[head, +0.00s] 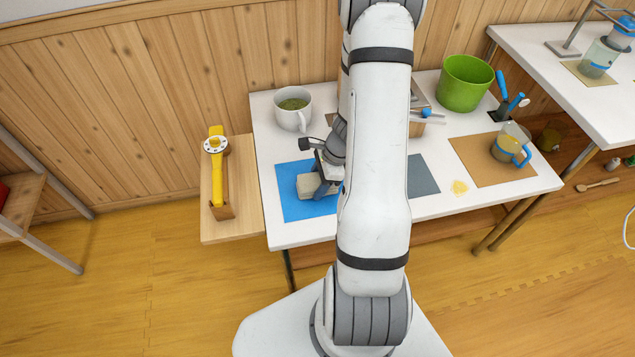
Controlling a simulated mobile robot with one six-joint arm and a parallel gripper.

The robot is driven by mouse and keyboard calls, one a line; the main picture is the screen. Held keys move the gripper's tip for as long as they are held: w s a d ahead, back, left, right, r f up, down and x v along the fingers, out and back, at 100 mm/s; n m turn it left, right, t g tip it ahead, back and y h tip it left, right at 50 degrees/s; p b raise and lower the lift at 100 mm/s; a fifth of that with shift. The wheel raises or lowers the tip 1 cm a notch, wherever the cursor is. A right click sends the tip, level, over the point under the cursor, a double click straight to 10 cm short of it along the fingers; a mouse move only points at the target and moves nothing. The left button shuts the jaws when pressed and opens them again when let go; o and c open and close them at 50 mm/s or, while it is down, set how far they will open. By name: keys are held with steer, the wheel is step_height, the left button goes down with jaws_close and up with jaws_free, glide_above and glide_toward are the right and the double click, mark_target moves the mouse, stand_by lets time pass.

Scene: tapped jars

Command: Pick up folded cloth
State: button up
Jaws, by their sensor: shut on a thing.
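The folded cloth (307,186) is a small beige, block-like bundle over the blue mat (290,208) on the white table. My gripper (318,184) comes down from the upper right and is shut on the cloth. Part of the cloth and the jaws' far side are hidden by the gripper and my arm. I cannot tell whether the cloth touches the mat or is just above it.
A white mug (293,107) with green contents stands behind the mat. A green bucket (464,84), a glass jug (509,146) on a brown mat (478,172) and a grey mat (423,180) are to the right.

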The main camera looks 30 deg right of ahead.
mark_target(317, 180)
step_height(317, 180, up, 10)
steer(key=p, duration=0.3)
steer(key=shift+r, duration=0.25)
